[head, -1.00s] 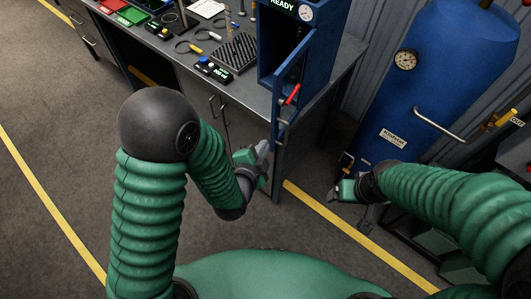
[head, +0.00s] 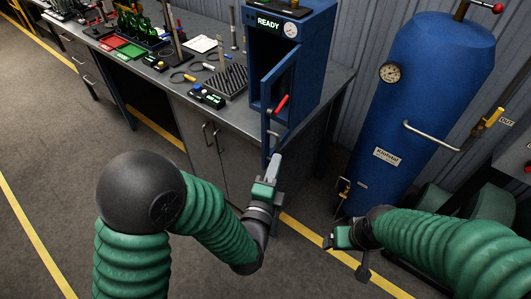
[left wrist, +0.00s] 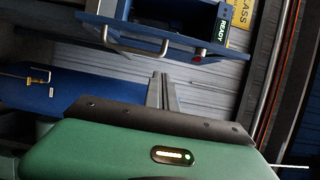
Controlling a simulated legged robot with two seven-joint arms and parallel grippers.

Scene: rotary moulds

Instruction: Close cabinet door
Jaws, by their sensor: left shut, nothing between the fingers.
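The blue cabinet (head: 312,50) with a lit READY sign stands on the bench. Its blue-framed door (head: 266,125) stands open toward me, with a red-gripped lever (head: 282,104) on it. My left gripper (head: 275,160) is shut and empty, its tips close to the door's lower outer end; I cannot tell if they touch. In the left wrist view, the shut fingers (left wrist: 162,90) point toward a blue panel with a metal handle (left wrist: 135,45) and the READY sign (left wrist: 222,25). My right gripper (head: 335,239) is low on the right, apart from the cabinet; its jaw opening is unclear.
The grey bench (head: 335,88) carries a dark rack (head: 229,82), small tools and a button box (head: 207,96) left of the cabinet. A big blue tank (head: 425,90) with a gauge and pipe handle stands right. Open floor lies in front of the bench.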

